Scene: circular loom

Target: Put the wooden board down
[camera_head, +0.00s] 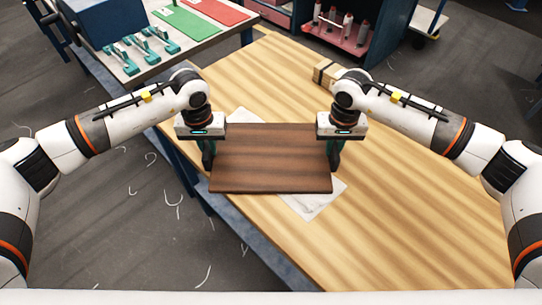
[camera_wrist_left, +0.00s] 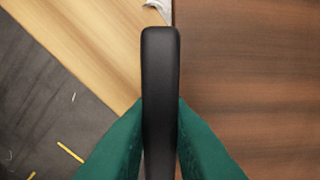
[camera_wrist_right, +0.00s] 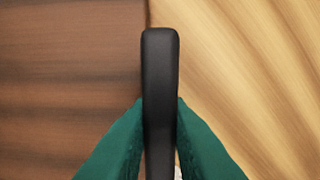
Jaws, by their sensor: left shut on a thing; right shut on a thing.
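The dark brown wooden board (camera_head: 271,158) is level between my two grippers, over the light wood table. It also shows at the right of the left wrist view (camera_wrist_left: 250,80) and at the left of the right wrist view (camera_wrist_right: 70,80). My left gripper (camera_head: 208,160) is shut on the black handle (camera_wrist_left: 160,90) at the board's left end. My right gripper (camera_head: 334,155) is shut on the black handle (camera_wrist_right: 160,90) at its right end. The green fingers press both sides of each handle. I cannot tell whether the board touches the table.
A white sheet (camera_head: 315,201) lies partly under the board on the table (camera_head: 400,220). A small wooden block (camera_head: 325,73) sits behind my right gripper. A side table at the back left holds green clamps (camera_head: 145,45) and green and red mats. The table's front right is clear.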

